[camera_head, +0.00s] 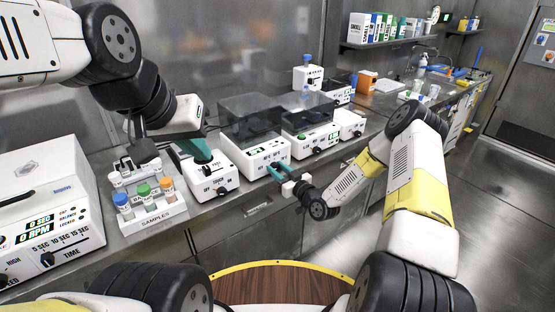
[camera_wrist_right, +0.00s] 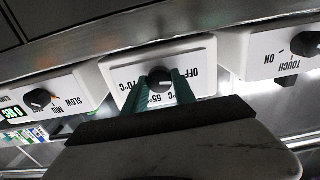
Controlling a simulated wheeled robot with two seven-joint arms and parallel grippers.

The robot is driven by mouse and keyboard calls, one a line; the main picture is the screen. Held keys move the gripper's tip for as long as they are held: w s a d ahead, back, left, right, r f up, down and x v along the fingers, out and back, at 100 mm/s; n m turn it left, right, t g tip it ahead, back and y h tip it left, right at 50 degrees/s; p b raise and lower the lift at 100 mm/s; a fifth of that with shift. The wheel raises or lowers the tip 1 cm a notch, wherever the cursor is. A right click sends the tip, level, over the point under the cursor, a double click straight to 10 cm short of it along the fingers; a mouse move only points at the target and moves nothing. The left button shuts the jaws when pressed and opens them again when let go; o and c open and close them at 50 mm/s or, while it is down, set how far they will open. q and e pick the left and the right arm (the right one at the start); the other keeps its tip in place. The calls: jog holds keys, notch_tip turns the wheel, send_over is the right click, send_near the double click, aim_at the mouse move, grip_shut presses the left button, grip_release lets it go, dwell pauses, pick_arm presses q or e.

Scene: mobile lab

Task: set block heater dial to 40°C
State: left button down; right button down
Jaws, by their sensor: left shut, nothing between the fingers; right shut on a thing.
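The block heater (camera_head: 262,155) is the white box under a dark see-through lid on the bench. In the right wrist view its white front (camera_wrist_right: 205,55), seen upside down, carries OFF, 55°C and 70°C marks; other marks are hidden by the fingers. Its black dial (camera_wrist_right: 159,80) sits between the teal fingers of my right gripper (camera_wrist_right: 161,90), which is shut on it. In the head view my right gripper (camera_head: 280,171) reaches the heater's front from the right. I cannot tell the dial's setting. My left gripper (camera_head: 198,150) is shut and empty above the small touch mixer.
The touch mixer (camera_head: 214,188) stands close left of the heater, and a white box with a SLOW/MOD dial (camera_head: 310,143) close right. A sample rack (camera_head: 155,212) with coloured caps and a centrifuge (camera_head: 45,215) stand further left. The bench's front edge is close below.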

jog(key=m, duration=0.5)
jog(key=shift+d+m, duration=0.1)
jog(key=shift+m, duration=0.2)
jog(key=shift+f+m, duration=0.1)
jog(key=shift+m, duration=2.2)
jog(key=c, duration=1)
grip_release()
jog(key=v, duration=0.7)
jog(key=shift+s+d, duration=0.25)
